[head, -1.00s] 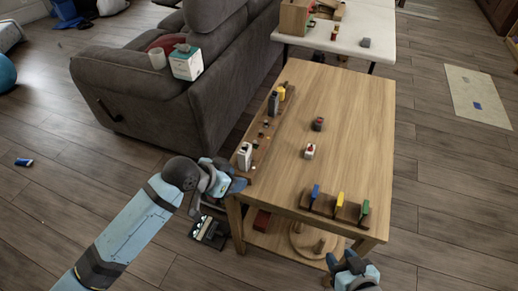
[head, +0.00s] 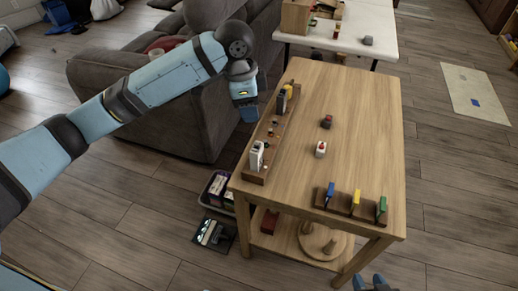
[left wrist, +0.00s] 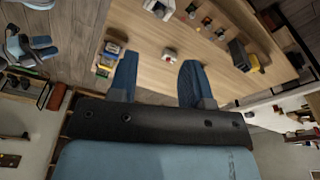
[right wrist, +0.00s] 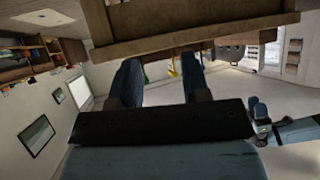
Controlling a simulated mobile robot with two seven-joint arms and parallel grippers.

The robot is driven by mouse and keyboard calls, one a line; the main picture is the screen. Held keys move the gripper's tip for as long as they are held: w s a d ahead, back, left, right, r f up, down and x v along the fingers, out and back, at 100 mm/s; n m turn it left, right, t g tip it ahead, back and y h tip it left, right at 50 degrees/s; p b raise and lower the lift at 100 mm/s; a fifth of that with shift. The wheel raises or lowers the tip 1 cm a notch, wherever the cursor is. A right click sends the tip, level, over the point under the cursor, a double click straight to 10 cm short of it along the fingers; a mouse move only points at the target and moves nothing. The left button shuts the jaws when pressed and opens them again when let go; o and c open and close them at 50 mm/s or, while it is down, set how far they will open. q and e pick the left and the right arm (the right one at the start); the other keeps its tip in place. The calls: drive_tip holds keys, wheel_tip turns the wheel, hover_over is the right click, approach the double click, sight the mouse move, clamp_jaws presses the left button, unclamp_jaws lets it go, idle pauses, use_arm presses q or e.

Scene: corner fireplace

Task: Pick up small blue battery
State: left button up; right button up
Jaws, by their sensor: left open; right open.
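No object is clearly a small blue battery. One blue piece (head: 330,190) stands in a small wooden rack at the table's near edge, beside a yellow and a green piece; I cannot tell if it is the battery. My left gripper (head: 248,112) is over the table's left edge near the sofa, empty. Its two fingers are apart in the left wrist view (left wrist: 157,82), with the tabletop behind them. My right gripper (head: 372,284) is low at the bottom edge, short of the table. In the right wrist view its fingers (right wrist: 160,82) are apart and empty, below the table's edge.
The wooden table (head: 360,120) holds a long tray (head: 258,176) with a white item, small pieces and dark and yellow items. A red-white item (head: 321,149) and a dark red one (head: 326,122) stand mid-table. A grey sofa (head: 130,90) is left; a white table (head: 380,25) is behind.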

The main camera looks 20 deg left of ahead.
use_arm(q)
hover_over(256, 143)
drive_tip(key=f, duration=0.4)
drive_tip(key=f+b, duration=0.1)
drive_tip(key=shift+w+a+f, duration=0.1)
drive_tip(key=shift+a+f, duration=0.25)
drive_tip(key=shift+f, duration=0.05)
drive_tip(key=f, duration=0.1)
drive_tip(key=f+b, duration=0.1)
drive_tip(key=f, duration=0.3)
drive_tip(key=shift+d, duration=0.25)
clamp_jaws()
